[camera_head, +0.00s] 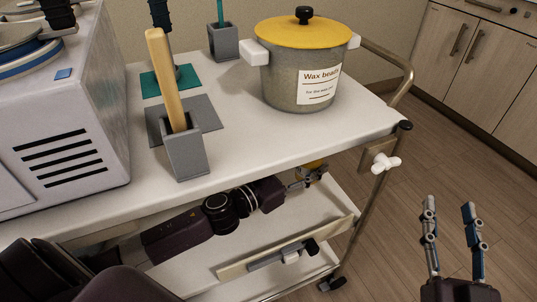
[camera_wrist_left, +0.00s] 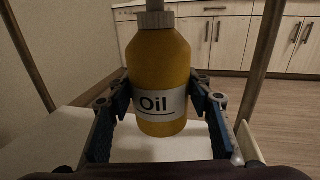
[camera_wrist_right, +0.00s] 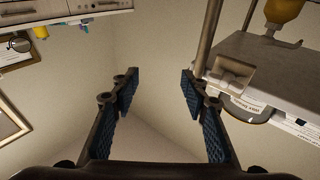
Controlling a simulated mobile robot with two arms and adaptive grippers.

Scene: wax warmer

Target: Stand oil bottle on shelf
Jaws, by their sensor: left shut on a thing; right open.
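The oil bottle (camera_wrist_left: 160,65) is yellow with a white "Oil" label and a pale cap, and looks upright in the left wrist view. My left gripper (camera_head: 300,182) is shut on its sides, between the cart's top and its lower shelf (camera_head: 205,232). In the head view only a little of the bottle (camera_head: 314,168) shows under the top's edge. I cannot tell whether its base touches the shelf. The bottle also shows in the right wrist view (camera_wrist_right: 283,10). My right gripper (camera_head: 449,208) is open and empty, over the floor right of the cart.
On the cart's top (camera_head: 250,137) stand a grey pot (camera_head: 283,80) with a yellow lid, a grey holder (camera_head: 185,155) with a wooden stick, and a white warmer (camera_head: 70,130). A metal post (camera_head: 367,205) bounds the lower shelf at the right. The floor at right is clear.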

